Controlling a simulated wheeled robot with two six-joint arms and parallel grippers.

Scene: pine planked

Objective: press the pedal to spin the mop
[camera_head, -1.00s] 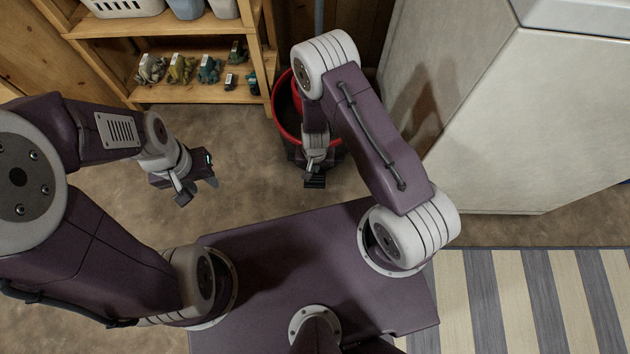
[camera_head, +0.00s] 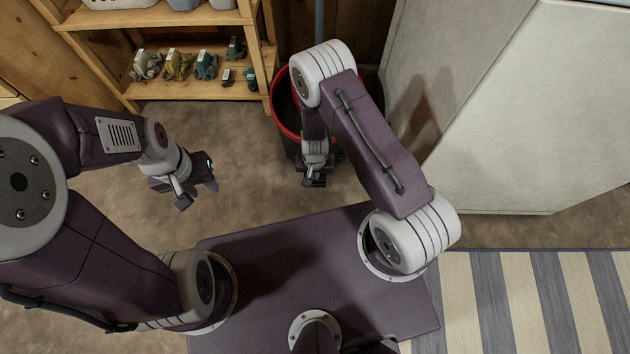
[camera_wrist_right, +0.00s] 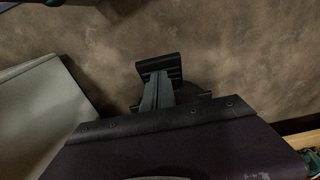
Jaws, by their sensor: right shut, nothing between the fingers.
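The red-rimmed mop bucket (camera_head: 281,119) stands on the floor beyond my right arm, which hides much of it. A blue-grey pole (camera_head: 319,20) rises behind it. My right gripper (camera_head: 313,181) is low in front of the bucket, shut and empty. In the right wrist view its grey fingers (camera_wrist_right: 158,92) lie together over a black ridged pad (camera_wrist_right: 158,64), which looks like the pedal. I cannot tell whether they touch it. A dark rounded base (camera_wrist_right: 192,94) shows beside the fingers. My left gripper (camera_head: 198,194) is open and empty above the floor at left.
A wooden shelf (camera_head: 190,93) with small figures (camera_head: 177,65) stands at the back left. A large pale cabinet (camera_head: 500,120) stands close on the right. A striped rug (camera_head: 530,300) lies at the lower right. Brown floor is clear between shelf and my base.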

